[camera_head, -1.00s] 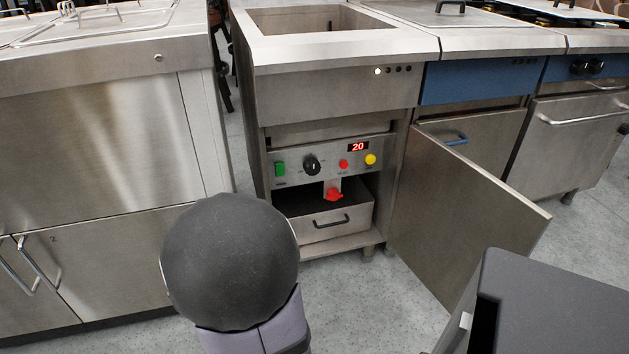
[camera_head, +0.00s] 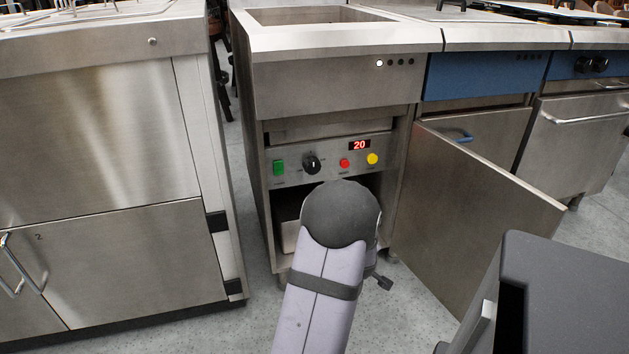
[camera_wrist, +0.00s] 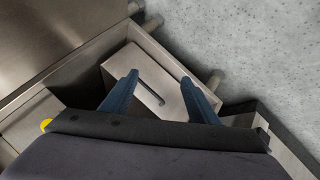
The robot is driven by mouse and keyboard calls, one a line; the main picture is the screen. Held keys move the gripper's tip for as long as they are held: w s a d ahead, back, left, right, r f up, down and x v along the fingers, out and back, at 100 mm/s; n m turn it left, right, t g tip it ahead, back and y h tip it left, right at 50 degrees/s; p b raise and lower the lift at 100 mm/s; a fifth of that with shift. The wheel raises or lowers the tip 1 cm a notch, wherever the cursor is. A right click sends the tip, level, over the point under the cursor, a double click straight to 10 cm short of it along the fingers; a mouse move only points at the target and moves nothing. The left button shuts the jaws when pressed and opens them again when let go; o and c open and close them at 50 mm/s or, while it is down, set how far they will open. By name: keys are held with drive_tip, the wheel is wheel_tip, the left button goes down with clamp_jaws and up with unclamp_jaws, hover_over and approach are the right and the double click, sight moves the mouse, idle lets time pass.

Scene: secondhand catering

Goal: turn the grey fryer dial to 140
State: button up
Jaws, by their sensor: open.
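The fryer dial (camera_head: 312,163) is a dark round knob with a pale pointer line, on the grey control panel (camera_head: 325,150) inside the open fryer cabinet. The red display (camera_head: 359,145) on that panel reads 20. In the wrist view my gripper (camera_wrist: 160,76) is open, its two blue fingers apart with nothing between them. Below the fingers is the pale drawer or tray (camera_wrist: 170,70) with a dark handle. The dial is not recognisable in the wrist view. In the head view my arm's dark round joint is just below the panel, and the fingers are hidden.
The panel also has a green switch (camera_head: 279,167), a red button (camera_head: 345,163) and a yellow button (camera_head: 372,158). The open cabinet door (camera_head: 470,215) stands to the right. A steel cabinet (camera_head: 100,200) is to the left.

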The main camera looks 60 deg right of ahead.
drive_tip(key=w+d+r+n+t+h, duration=0.35)
drive_tip(key=w+r+n, duration=0.2)
drive_tip(key=r, duration=0.35)
drive_tip(key=n+t, duration=0.6)
drive_tip(key=n, duration=0.2)
approach(314, 169)
drive_tip(key=shift+w+d+m+h, duration=0.15)
drive_tip(key=shift+w+d+h, duration=0.1)
drive_tip(key=shift+w, duration=0.15)
drive_tip(key=shift+w+d+m+h, duration=0.1)
drive_tip(key=shift+w+d+h, duration=0.1)
drive_tip(key=shift+w, duration=0.25)
drive_tip(key=b+x, duration=0.2)
drive_tip(key=x, duration=0.3)
drive_tip(key=shift+w+d+f, duration=0.1)
drive_tip(key=shift+w+f, duration=0.05)
drive_tip(key=shift+f, duration=0.05)
drive_tip(key=shift+x, duration=1)
drive_tip(key=c, duration=1)
